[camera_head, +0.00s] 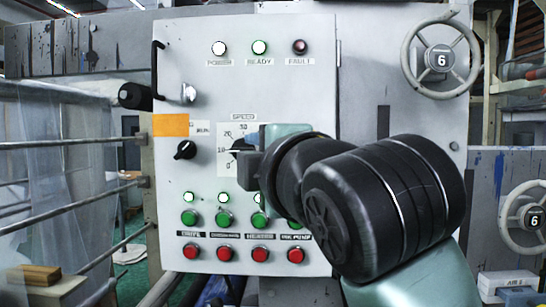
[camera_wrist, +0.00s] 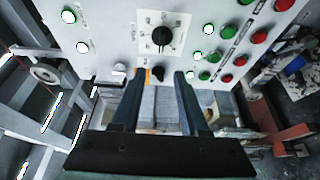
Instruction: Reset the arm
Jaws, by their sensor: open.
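My gripper (camera_wrist: 159,72) shows in the wrist view with its two dark fingers apart and nothing between them. The fingers point toward the grey control panel (camera_head: 170,100). In the head view my black-and-teal arm reaches in from the lower right, in front of the panel. Its wrist covers part of the speed dial (camera_head: 224,160) and some buttons at the right. The fingertips cannot be made out clearly there. In the wrist view the speed dial's black knob (camera_wrist: 162,36) lies beyond the fingers. I cannot tell whether the gripper touches the panel.
Green buttons (camera_head: 189,217) and red buttons (camera_head: 191,251) line the lower panel. A black selector knob (camera_head: 185,150) sits left of the dial. The power lamp (camera_head: 218,48) is lit. Handwheels (camera_head: 440,58) stand at right. Metal rails (camera_head: 70,143) run along the left.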

